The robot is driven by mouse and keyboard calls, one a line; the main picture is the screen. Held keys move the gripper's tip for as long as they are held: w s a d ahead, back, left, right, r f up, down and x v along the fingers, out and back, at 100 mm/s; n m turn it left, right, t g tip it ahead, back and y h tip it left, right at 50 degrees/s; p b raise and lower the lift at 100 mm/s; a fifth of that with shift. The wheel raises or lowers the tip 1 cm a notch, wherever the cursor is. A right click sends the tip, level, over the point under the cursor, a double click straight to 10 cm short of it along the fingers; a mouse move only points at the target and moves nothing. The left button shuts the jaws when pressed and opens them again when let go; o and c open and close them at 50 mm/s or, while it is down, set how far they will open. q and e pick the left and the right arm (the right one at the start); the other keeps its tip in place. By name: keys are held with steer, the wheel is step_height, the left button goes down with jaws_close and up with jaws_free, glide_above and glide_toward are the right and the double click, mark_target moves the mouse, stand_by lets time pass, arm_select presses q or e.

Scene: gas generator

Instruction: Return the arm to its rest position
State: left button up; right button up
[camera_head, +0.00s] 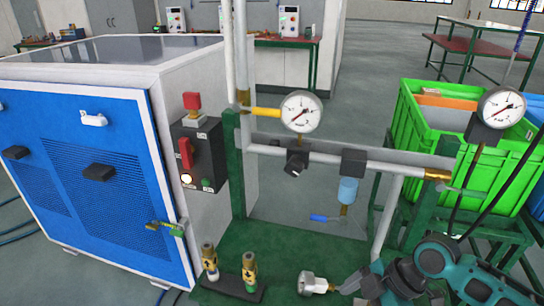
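My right arm, teal and dark grey, is folded in at the bottom right. Its dark gripper (352,286) points left, low over the green bench top. My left arm and gripper are out of view.
The blue-fronted generator cabinet (80,180) stands left with a switch box (198,155). White pipes carry a gauge (301,111); another gauge (502,107) is at right. Brass fittings (249,270) stand in front. A green crate (435,135) is behind the arm.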

steer(key=w+a+f+m+t+y, duration=0.1)
steer(key=a+f+m+t, duration=0.2)
steer(key=a+f+m, duration=0.1)
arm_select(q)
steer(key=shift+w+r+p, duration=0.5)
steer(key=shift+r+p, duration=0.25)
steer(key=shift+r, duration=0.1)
arm_select(e)
steer(key=s+d+f+m+t+h, duration=0.3)
steer(key=s+d+m+t+h, duration=0.2)
steer(key=m, duration=0.6)
steer(key=shift+s+d+m+t, duration=0.3)
steer(key=shift+s+t, duration=0.75)
steer(key=shift+t, duration=0.15)
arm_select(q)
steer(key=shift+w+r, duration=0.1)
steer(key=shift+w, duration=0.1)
